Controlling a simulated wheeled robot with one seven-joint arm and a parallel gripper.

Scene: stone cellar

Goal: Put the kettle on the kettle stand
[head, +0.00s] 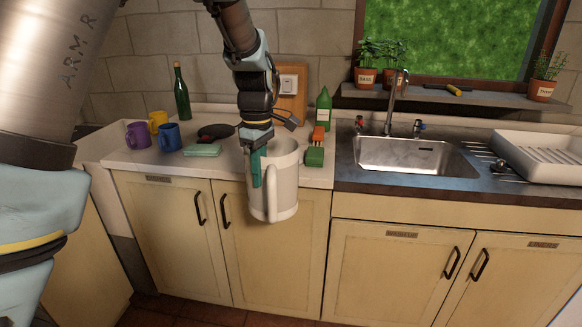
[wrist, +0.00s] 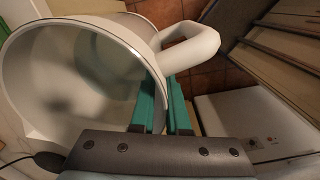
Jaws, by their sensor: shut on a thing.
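The white kettle (head: 285,180), an open-topped jug with a handle, hangs upright or nearly so in front of the counter's edge. My gripper (head: 256,168) is shut on its wall at the rim, beside the handle. The wrist view shows the teal fingers (wrist: 165,108) at the rim of the kettle (wrist: 95,65), with the handle to their upper right. A low dark thing (head: 214,132) on the counter, behind and left of the kettle, looks like the kettle stand; its shape is only partly clear.
Purple (head: 138,134), yellow (head: 157,121) and blue (head: 169,136) mugs stand at left. A green cloth or sponge (head: 202,150) lies before the dark thing. A dark bottle (head: 181,95) stands behind. Green (head: 323,110) and orange-topped (head: 316,146) items stand right of the kettle, near the sink (head: 415,157).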

